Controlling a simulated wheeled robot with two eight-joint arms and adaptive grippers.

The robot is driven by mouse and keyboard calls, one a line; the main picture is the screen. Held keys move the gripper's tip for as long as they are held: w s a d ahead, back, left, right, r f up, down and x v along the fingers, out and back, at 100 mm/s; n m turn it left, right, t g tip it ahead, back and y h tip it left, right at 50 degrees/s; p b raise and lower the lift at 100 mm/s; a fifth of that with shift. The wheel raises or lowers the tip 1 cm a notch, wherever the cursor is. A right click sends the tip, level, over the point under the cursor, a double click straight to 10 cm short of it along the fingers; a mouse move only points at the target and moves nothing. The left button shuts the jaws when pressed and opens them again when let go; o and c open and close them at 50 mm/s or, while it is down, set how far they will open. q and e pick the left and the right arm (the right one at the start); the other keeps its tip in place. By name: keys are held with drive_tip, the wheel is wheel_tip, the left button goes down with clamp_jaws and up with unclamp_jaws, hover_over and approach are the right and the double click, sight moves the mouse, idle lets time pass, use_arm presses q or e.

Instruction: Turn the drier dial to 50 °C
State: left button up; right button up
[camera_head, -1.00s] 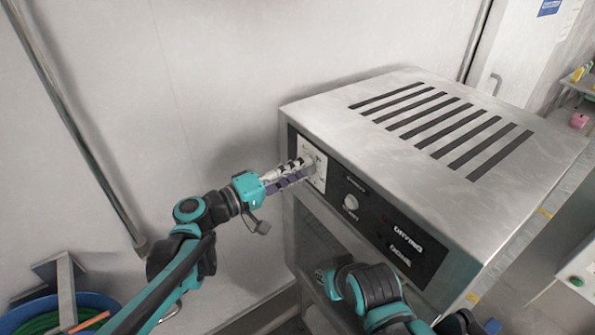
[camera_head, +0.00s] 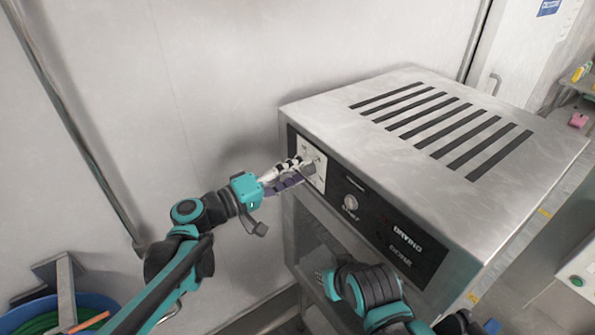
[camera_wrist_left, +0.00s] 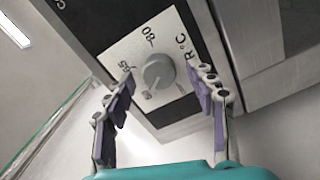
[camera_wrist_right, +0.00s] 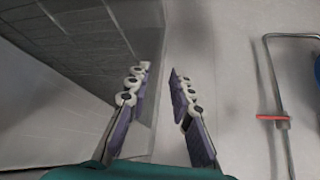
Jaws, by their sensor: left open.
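The drier dial is a round grey knob (camera_wrist_left: 158,72) on a white scale plate on the drier's dark front panel. In the left wrist view "80", what looks like "65" and "°C" are legible; the knob's pointer is not clear. In the head view the dial (camera_head: 309,169) shows at the left end of the panel. My left gripper (camera_head: 299,171) is open, its fingertips on either side of the dial with visible gaps. It also shows in the left wrist view (camera_wrist_left: 160,78). My right gripper (camera_wrist_right: 158,72) is open and empty, low in front of the drier.
The metal drier (camera_head: 410,90) has a slotted top and a second, smaller knob (camera_head: 351,202) right of the dial. A grey wall stands behind and left. A blue tub (camera_head: 95,304) with a green hose is at lower left.

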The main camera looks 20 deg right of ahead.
use_arm(q)
drive_tip(key=v, duration=1.1)
drive_tip(key=shift+a, duration=0.3)
drive_tip(key=shift+s, duration=0.1)
drive_tip(key=s+a+f+y+b, duration=0.3)
drive_tip(key=f+y+b, duration=0.15)
drive_tip(key=f, duration=0.55)
drive_tip(key=s+a+f+y+b, duration=0.25)
drive_tip(key=f+b, duration=0.25)
drive_tip(key=f, duration=0.5)
drive_tip(key=s+a+f+y+b, duration=0.3)
drive_tip(key=a+f+y+b, duration=0.1)
drive_tip(key=a+f, duration=0.3)
drive_tip(key=s+a+f+t+y+b, duration=0.1)
drive_tip(key=s+a+f+y+b, duration=0.3)
drive_tip(key=a+f+y, duration=0.2)
wheel_tip(320, 180, down, 2)
drive_tip(key=a, duration=0.2)
drive_tip(key=shift+s+a, duration=0.15)
drive_tip(key=shift+a, duration=0.2)
use_arm(e)
wheel_tip(320, 180, down, 18)
drive_tip(key=shift+r, duration=0.15)
drive_tip(key=shift+c, duration=0.4)
